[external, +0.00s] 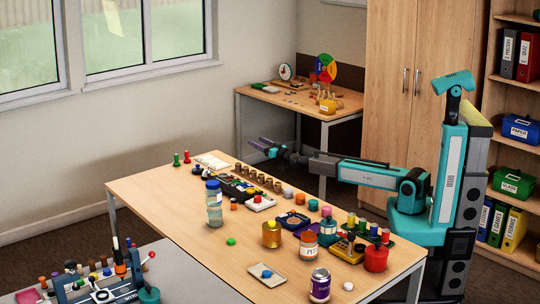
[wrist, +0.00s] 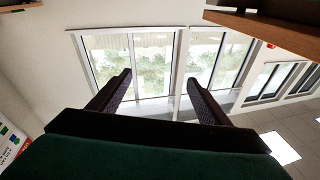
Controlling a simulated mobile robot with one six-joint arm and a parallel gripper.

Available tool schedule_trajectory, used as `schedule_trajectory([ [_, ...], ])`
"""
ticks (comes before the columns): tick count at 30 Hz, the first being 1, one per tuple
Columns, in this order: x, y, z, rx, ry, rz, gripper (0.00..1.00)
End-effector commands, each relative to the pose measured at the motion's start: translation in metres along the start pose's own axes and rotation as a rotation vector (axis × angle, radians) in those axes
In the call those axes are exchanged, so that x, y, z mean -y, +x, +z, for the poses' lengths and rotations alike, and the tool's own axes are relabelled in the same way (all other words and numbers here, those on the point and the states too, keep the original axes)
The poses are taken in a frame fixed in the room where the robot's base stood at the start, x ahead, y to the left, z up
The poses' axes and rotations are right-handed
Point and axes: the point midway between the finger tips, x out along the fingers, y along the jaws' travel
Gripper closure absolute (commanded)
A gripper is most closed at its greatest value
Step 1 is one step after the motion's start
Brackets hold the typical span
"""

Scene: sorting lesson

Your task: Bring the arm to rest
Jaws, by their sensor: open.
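My gripper (external: 262,146) is at the end of my teal and grey arm (external: 370,173), stretched out to the left above the far side of the long wooden table (external: 133,190) in the external view. In the wrist view my gripper (wrist: 158,95) shows two dark fingers spread wide apart with nothing between them. The window (wrist: 150,65) shows beyond them. My gripper is clear of the objects on the table.
The table holds a clear jar (external: 214,208), a gold pot (external: 271,236), a purple-labelled can (external: 319,286) and a red pot (external: 376,258). A second desk (external: 340,104) with a clock stands behind. A wooden cabinet (external: 390,50) and shelves (external: 510,85) stand at the right.

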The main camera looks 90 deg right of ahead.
Motion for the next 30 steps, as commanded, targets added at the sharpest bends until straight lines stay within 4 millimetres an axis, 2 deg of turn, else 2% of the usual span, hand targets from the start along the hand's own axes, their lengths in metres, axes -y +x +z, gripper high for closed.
schedule_trajectory([
  [3, 0.029, -0.019, 0.048, 0.142, -0.003, -0.032, 0.29],
  [8, 0.062, -0.054, 0.112, 0.329, -0.015, -0.072, 0.29],
  [14, 0.099, -0.112, 0.186, 0.561, -0.042, -0.120, 0.29],
  [21, 0.133, -0.200, 0.259, 0.839, -0.089, -0.175, 0.29],
  [26, 0.148, -0.269, 0.297, 1.023, -0.132, -0.210, 0.29],
  [30, 0.156, -0.334, 0.322, 1.184, -0.176, -0.237, 0.29],
])
